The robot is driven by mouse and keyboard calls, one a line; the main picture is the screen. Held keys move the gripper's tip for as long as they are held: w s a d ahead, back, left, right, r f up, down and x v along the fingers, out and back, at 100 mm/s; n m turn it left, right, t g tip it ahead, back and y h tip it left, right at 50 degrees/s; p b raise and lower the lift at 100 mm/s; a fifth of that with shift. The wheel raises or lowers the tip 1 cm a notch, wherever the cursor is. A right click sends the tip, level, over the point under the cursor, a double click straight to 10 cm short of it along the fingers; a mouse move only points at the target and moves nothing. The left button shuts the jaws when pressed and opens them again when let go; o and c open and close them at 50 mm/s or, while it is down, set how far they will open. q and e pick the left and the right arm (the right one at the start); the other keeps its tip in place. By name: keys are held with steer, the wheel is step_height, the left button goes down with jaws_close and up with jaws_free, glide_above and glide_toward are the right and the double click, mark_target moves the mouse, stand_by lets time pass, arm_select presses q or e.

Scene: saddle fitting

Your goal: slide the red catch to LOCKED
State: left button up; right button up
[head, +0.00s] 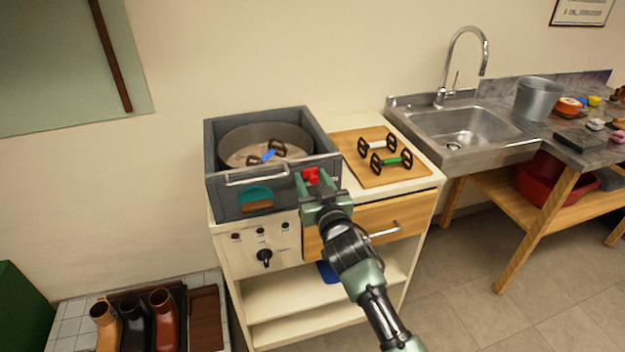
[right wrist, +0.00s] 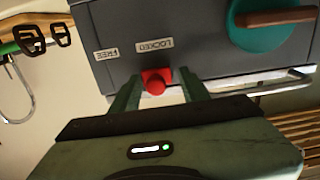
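The red catch (head: 311,175) is on the front of the grey box (head: 270,175) on the white cabinet. In the right wrist view the catch (right wrist: 156,80) lines up with the LOCKED label (right wrist: 154,46), with the FREE label (right wrist: 105,54) to the left of it. My right gripper (head: 318,190) is at the box front. Its fingers (right wrist: 160,92) stand apart on either side of the catch, with a visible gap at the right finger; contact at the left finger is hard to tell. My left gripper is not in view.
A metal bar handle (head: 256,176) and a teal disc with a brown grip (head: 256,198) are left of the catch. A round pot (head: 265,140) sits in the box. A wooden board (head: 385,165) with dumbbell-shaped pieces lies to the right, before the sink (head: 465,130).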

steer(key=shift+s, duration=0.1)
steer(key=shift+s+f, duration=0.1)
steer(key=shift+s, duration=0.15)
steer(key=v, duration=0.7)
steer(key=shift+d, duration=0.1)
